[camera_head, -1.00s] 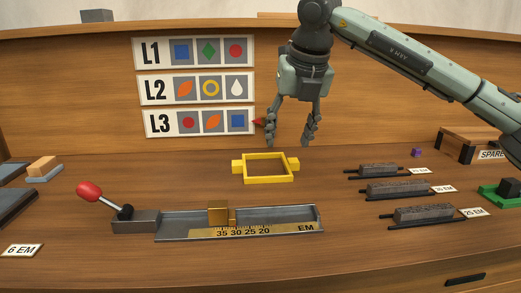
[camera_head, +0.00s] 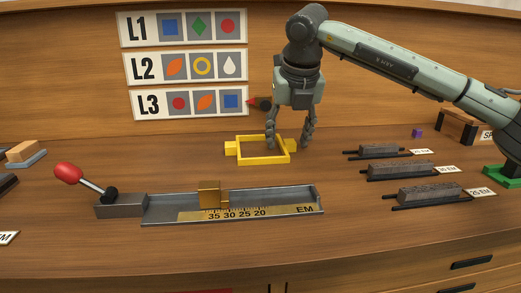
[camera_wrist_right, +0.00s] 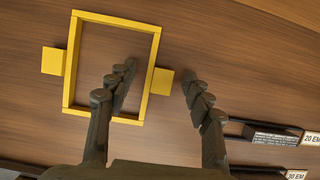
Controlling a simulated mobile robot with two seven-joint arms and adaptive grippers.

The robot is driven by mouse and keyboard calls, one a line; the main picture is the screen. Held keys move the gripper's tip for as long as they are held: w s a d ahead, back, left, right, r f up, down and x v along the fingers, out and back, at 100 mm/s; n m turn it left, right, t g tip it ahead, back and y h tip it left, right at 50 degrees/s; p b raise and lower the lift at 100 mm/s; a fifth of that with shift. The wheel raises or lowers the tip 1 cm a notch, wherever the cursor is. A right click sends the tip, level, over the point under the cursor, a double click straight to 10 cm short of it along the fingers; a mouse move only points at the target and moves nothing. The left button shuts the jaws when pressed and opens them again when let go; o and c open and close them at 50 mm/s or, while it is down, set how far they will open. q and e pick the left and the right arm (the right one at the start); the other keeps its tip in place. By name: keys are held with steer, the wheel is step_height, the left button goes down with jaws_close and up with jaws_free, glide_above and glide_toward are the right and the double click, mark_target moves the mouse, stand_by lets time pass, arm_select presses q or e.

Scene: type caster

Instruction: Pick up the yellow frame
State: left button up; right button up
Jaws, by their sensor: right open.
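The yellow frame (camera_head: 240,158) is a rectangular open frame with a small tab on its left and right sides, lying on the wooden desk behind the metal tray. My right gripper (camera_head: 289,146) is open and hangs fingers down at the frame's right end. In the right wrist view the frame (camera_wrist_right: 69,75) is whole, and my right gripper (camera_wrist_right: 158,75) has one finger over the frame's opening and the other beyond its right tab. The right tab lies between the fingers; I cannot tell whether they touch it. My left gripper is not in view.
A metal tray (camera_head: 160,207) with a brass slider (camera_head: 210,194), a scale and a red-knobbed lever (camera_head: 69,173) lies in front. Several dark type bars (camera_head: 400,169) on racks stand to the right. Sign boards L1, L2 and L3 (camera_head: 149,103) are on the back wall.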

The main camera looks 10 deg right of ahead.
steer(key=shift+c, duration=0.2)
jaws_close()
steer(key=shift+r, duration=0.15)
